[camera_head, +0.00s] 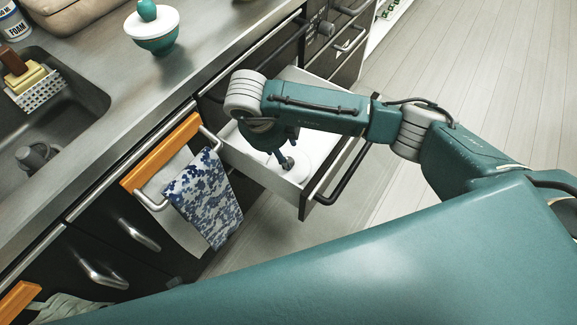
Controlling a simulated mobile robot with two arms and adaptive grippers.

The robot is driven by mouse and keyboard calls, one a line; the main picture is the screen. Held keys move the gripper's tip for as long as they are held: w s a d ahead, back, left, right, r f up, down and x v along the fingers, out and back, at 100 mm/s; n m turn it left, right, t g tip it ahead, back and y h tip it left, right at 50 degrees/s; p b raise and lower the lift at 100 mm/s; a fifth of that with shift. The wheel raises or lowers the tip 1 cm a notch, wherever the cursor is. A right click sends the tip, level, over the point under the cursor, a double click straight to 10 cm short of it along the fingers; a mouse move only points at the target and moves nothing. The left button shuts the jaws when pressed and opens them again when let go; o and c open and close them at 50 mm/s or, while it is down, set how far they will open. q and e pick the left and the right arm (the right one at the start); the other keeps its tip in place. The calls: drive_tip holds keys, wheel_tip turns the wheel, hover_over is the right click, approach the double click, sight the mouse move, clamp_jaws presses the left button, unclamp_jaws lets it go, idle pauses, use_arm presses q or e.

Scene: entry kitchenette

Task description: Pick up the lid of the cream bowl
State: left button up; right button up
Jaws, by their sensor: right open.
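My right gripper (284,163) reaches down into an open drawer (262,174), its fingers just above a pale round thing (313,153) on the drawer floor. This thing may be the cream bowl or its lid; the gripper and wrist hide much of it. I cannot tell whether the fingers touch it. The gripper is open. A teal bowl (157,45) with a whitish lid (150,22) and a teal knob stands on the counter. My left gripper is not in view.
The drawer's black handle (342,172) juts out over the floor. A patterned blue and white towel (203,196) hangs beside the drawer. The sink (55,115) holds a caddy with sponge and brush (38,88). The counter (120,95) is clear near the teal bowl.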

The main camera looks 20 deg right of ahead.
sight(300, 163)
drive_tip(key=b+x, duration=0.1)
drive_tip(key=x, duration=0.6)
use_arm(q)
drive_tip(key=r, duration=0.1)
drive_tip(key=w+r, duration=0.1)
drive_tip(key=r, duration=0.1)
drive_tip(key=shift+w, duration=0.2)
use_arm(e)
drive_tip(key=c, duration=1.2)
